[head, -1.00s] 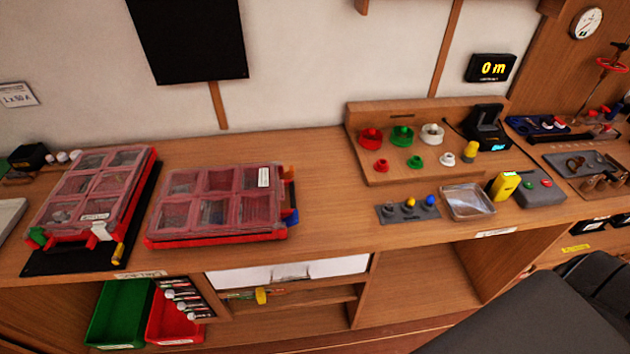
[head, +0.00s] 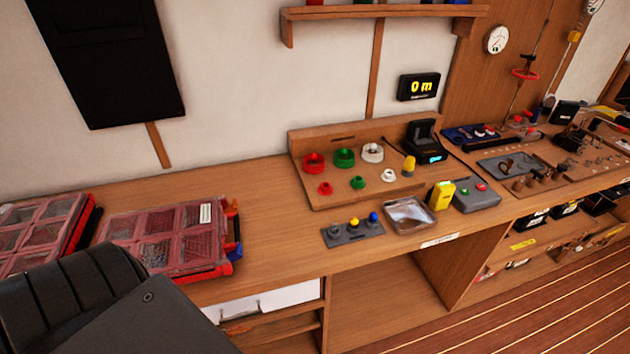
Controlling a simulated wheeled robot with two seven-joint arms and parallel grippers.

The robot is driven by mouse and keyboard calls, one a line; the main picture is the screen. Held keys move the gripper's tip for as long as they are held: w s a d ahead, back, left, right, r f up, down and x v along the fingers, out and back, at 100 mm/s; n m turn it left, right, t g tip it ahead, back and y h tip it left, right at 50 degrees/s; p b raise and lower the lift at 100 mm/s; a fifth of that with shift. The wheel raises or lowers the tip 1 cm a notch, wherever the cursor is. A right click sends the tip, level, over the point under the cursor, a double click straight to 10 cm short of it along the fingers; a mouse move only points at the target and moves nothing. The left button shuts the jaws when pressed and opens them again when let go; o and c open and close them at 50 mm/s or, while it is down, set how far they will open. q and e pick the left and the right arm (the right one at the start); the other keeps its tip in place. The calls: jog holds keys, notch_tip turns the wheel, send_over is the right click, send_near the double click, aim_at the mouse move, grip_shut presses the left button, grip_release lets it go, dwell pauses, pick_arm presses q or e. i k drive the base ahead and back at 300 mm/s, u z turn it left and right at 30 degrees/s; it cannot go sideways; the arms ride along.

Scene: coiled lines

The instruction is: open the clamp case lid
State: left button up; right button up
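Two red cases with clear compartmented lids lie on the wooden bench at the left. The nearer-to-middle case (head: 165,238) has its lid down, with a white label at its upper right and orange and blue parts at its right side. The other case (head: 38,228) is cut off by the left edge and partly hidden by my dark arm link; its lid also looks down. I cannot tell which one is the clamp case. My dark arm link covers the lower left corner. No gripper fingers show in this view.
A wooden stand (head: 320,182) with red, green and white rings stands mid-bench. In front are a grey strip with knobs (head: 352,233), a clear tray (head: 409,216) and a yellow device (head: 441,195). The bench between the middle case and the stand is clear.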

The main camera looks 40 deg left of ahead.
aim_at(175, 261)
jog(key=z, duration=0.65)
jog(key=k, duration=1.05)
jog(key=u, duration=1.4)
